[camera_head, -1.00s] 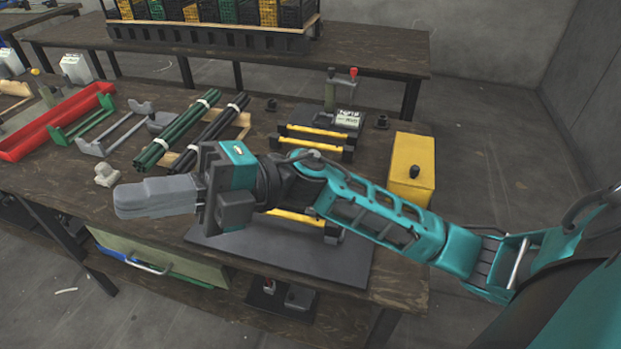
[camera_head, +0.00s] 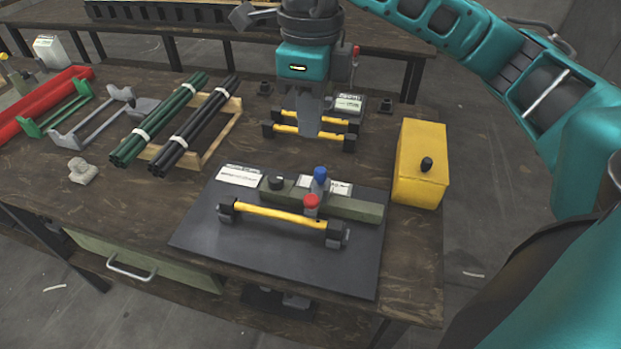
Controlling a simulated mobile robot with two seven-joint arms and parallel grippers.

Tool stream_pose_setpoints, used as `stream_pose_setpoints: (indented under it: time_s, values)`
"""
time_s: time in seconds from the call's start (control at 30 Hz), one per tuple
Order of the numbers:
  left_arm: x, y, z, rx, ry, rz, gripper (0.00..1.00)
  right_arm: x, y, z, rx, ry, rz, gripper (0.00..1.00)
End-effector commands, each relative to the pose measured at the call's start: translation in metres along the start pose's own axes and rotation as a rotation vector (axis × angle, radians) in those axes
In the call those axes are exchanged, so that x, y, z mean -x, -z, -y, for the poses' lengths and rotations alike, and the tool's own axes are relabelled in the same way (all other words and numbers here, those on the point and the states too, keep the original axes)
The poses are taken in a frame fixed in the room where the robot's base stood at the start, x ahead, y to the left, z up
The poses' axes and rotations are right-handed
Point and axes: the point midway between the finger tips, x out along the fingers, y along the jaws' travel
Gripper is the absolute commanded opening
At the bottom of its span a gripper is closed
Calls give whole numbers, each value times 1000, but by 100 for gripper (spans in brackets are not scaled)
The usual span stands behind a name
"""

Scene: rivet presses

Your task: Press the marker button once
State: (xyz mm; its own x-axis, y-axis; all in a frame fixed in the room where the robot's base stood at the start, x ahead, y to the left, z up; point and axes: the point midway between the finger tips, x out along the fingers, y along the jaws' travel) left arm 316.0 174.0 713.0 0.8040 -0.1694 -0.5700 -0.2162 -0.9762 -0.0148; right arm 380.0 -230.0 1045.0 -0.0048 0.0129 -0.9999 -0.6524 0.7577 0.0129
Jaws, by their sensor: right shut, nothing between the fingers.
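My right gripper (camera_head: 309,122) hangs with its grey fingers pointing down, shut and empty. It is in front of the rear press (camera_head: 345,143), with its fingertips over that press's yellow bars. The front press stands on a dark plate (camera_head: 230,250). It has an olive block (camera_head: 355,205), a black knob (camera_head: 277,182), a blue-topped knob (camera_head: 320,173), a red-topped knob (camera_head: 311,201) and a yellow bar with black ends (camera_head: 275,216). A yellow box (camera_head: 421,170) at the right has a black button (camera_head: 427,164) on top. I cannot tell which is the marker button. My left gripper is out of view.
Green rods (camera_head: 158,120) and black rods (camera_head: 205,125) lie bundled on a wooden rack. A red tray (camera_head: 40,105), a green bracket (camera_head: 60,117) and a grey bracket (camera_head: 97,125) lie at the left.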

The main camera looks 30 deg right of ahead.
Motion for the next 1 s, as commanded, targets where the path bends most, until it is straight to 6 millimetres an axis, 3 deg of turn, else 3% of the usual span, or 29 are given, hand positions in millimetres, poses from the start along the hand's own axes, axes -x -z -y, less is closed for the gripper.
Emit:
stream_pose_setpoints:
  time_s: [0.47, 0.67, 1.0]
  values:
    - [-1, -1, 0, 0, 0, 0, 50, -4, 2, 2, -4, 13, -6, 0]
    - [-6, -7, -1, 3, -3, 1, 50, -32, 2, 2, -4, 9, -9, 0]
    - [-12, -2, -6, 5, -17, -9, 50, -102, 3, 3, -4, 10, -9, 0]
